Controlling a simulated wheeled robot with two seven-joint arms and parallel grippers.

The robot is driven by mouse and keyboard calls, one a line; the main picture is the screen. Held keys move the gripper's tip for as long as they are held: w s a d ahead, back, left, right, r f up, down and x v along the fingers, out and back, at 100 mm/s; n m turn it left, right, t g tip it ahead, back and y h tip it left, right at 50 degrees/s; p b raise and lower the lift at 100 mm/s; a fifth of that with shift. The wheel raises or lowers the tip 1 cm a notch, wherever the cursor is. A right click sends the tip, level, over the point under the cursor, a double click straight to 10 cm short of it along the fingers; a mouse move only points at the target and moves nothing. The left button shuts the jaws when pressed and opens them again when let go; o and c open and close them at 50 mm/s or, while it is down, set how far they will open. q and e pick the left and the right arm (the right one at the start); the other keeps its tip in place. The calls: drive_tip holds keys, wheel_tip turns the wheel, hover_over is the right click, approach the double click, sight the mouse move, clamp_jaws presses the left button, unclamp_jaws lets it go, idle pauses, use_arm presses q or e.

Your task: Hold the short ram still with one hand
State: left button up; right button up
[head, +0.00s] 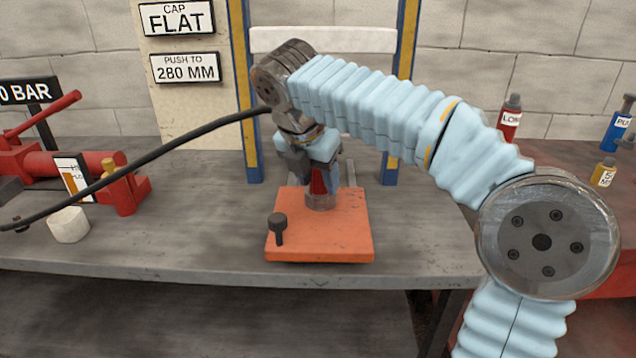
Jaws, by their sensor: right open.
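The short ram (318,182) is a small red cylinder with a grey ring at its foot, upright on an orange plate (345,240). My right arm reaches in from the right, and its gripper (320,172) points down over the ram. The gripper is open, with its fingers at either side of the ram's upper part. I cannot tell whether they touch it. The ram's top is hidden behind the gripper. My left gripper is not in view.
A red hand pump (120,190) stands left, with a black hose (170,148) crossing to the frame. Bottles (509,120) stand right.

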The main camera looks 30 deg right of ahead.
drive_tip(key=shift+d+f, duration=0.15)
drive_tip(key=shift+f, duration=0.2)
drive_tip(key=shift+c, duration=0.5)
clamp_jaws()
drive_tip(key=shift+o, duration=0.5)
unclamp_jaws()
